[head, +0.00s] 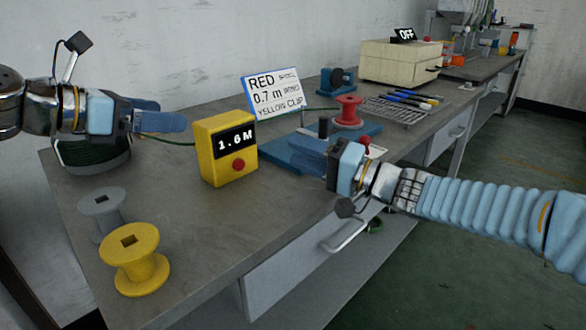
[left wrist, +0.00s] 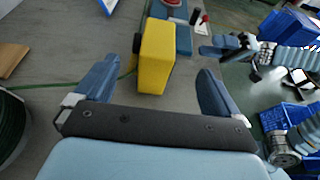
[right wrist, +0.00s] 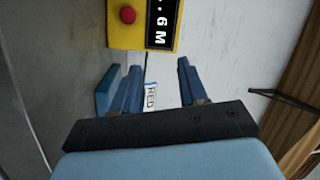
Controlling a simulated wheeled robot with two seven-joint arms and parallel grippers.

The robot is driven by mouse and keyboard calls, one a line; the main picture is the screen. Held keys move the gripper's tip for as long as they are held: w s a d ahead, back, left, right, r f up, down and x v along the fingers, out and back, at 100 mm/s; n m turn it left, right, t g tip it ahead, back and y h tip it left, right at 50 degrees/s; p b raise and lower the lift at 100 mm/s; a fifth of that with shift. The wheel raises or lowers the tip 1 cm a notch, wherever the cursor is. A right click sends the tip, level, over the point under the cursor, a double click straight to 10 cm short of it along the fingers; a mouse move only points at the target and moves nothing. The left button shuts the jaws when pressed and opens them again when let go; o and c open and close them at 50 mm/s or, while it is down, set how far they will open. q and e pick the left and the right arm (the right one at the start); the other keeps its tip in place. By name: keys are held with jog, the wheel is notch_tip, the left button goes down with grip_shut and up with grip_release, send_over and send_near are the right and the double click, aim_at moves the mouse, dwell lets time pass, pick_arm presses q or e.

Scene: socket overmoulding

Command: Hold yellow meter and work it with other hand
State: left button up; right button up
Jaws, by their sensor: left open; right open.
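The yellow meter (head: 228,158) stands upright on the bench, its display reading 1.6 M above a red button (head: 239,164). My left gripper (head: 185,121) is open, to the left of the meter. In the left wrist view the meter (left wrist: 156,58) lies ahead, between and beyond the open fingers, and looks untouched. My right gripper (head: 310,155) is open, to the right of the meter and over the blue fixture. In the right wrist view the meter's front (right wrist: 128,32) and red button (right wrist: 128,15) show beyond the fingers. A green cable enters the meter's left side.
Grey (head: 101,207) and yellow (head: 135,258) spools stand at the front left, a dark green cable reel (head: 92,155) behind them. A red spool (head: 348,112), blue fixture (head: 285,157), sign card (head: 275,92) and pen rack (head: 400,108) are right of the meter. Bench before the meter is clear.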

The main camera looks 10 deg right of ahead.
aim_at(219, 120)
jog(key=s+a+n+g, duration=0.1)
jog(key=n, duration=0.1)
jog(key=a+f+n+g+h, duration=0.1)
jog(key=shift+s+n, duration=0.4)
jog(key=shift+s+a+f+n+h, duration=0.2)
jog(key=shift+a+f+n+h, duration=0.05)
jog(key=shift+n+h, duration=0.5)
pick_arm(q)
jog(key=x, duration=1.3)
jog(key=shift+w+d+f, duration=0.1)
jog(key=shift+w+d, duration=0.1)
jog(key=shift+d, duration=0.15)
pick_arm(e)
jog(key=shift+n, duration=0.25)
pick_arm(q)
jog(key=shift+c, duration=0.5)
jog(key=c, duration=1.1)
pick_arm(e)
jog(key=shift+c, duration=0.4)
grip_shut()
